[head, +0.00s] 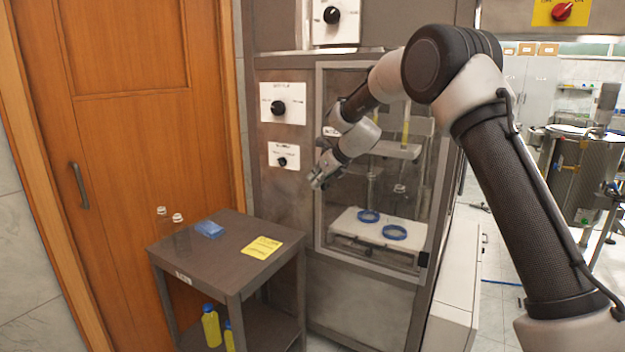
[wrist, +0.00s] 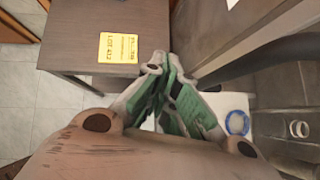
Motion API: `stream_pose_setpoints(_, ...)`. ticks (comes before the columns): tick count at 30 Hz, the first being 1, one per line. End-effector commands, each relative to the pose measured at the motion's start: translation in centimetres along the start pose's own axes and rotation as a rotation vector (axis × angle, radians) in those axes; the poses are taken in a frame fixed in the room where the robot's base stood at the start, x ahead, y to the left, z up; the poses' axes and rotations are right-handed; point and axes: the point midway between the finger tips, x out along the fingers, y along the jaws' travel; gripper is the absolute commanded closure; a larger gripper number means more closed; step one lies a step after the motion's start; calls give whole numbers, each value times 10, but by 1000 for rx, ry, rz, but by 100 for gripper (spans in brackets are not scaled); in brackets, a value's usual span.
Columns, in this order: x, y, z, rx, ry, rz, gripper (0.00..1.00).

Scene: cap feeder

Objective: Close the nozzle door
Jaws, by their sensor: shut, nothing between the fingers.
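The nozzle door (head: 340,215) is a tall glass panel in a grey frame on the front of the cabinet in the head view. My forearm hides its upper part, and I cannot tell whether it is fully closed or slightly ajar. My gripper (head: 315,182) is in front of the door's left edge, shut and empty. In the wrist view my gripper (wrist: 162,62) has its green-padded fingertips together beside a dark bar; contact with the door cannot be told. Behind the glass, a white platform (head: 352,229) carries two blue rings (head: 368,216) with clear bottles.
A dark cart (head: 215,262) stands left of the door, with clear bottles (head: 180,235), a blue block (head: 208,229) and a yellow label (head: 262,247) on top. Yellow bottles (head: 211,327) stand on its lower shelf. Control panels with black knobs (head: 278,107) are left of the door.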

Motion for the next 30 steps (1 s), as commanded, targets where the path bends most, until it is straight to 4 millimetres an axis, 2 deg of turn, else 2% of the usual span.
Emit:
stream_pose_setpoints(8,-21,19,8,-1,-2,1,100)
stream_pose_setpoints(19,-61,56,26,-3,-2,1,100)
stream_pose_setpoints(23,-68,63,29,-6,0,1,100)
stream_pose_setpoints(26,-71,66,30,-73,1,2,100)
stream_pose_setpoints(29,-72,69,25,-277,19,19,100)
stream_pose_setpoints(30,-71,71,15,-400,43,37,100)
